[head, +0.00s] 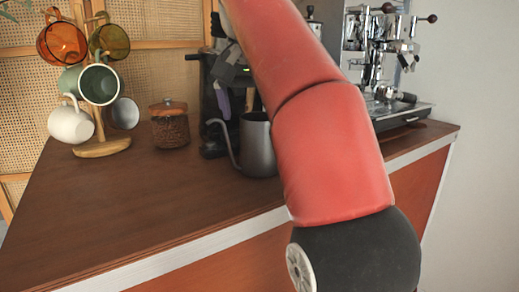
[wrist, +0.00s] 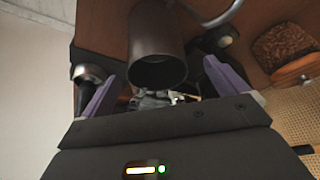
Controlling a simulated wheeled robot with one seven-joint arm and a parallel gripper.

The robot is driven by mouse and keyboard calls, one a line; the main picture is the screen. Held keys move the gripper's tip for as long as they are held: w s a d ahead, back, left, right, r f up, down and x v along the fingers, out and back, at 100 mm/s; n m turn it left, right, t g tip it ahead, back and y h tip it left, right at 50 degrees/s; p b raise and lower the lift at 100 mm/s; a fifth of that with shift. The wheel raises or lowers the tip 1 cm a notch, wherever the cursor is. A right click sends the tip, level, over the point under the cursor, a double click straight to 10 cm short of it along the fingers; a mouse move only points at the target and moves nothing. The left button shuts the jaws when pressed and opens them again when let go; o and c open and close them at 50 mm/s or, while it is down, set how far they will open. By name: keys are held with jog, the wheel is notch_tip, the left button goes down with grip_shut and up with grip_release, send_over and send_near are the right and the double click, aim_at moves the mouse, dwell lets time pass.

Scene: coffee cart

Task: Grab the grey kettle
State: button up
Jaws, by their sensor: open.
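The grey kettle (head: 258,148) stands upright on the wooden counter, its thin spout pointing left. My red arm hides its right side in the head view. In the wrist view the kettle (wrist: 155,30) shows with its dark open mouth toward the camera, between my two fingers as pictured. My gripper (wrist: 158,68) is open, with a purple-padded finger on each side and nothing held. In the head view my gripper (head: 237,108) points down at the kettle's top, partly behind it. I cannot tell whether a finger touches the kettle.
A jar of coffee beans (head: 170,128) with a wooden lid stands left of the kettle. A mug tree (head: 103,146) with several mugs is farther left. A chrome espresso machine (head: 385,70) stands at the back right. The front left of the counter (head: 130,205) is clear.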

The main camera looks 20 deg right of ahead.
aim_at(260, 133)
jog(key=x, duration=0.1)
jog(key=b+x, duration=0.1)
jog(key=x, duration=0.1)
jog(key=b+x, duration=0.1)
jog(key=x, duration=0.1)
jog(key=shift+s+f, duration=0.2)
jog(key=shift+s, duration=0.15)
jog(key=shift+w+d+f+b, duration=0.15)
jog(key=shift+w+f+b, duration=0.1)
jog(key=shift+f+b, duration=0.2)
jog(key=shift+c, duration=0.5)
jog(key=c, duration=1.3)
jog(key=shift+r, duration=0.15)
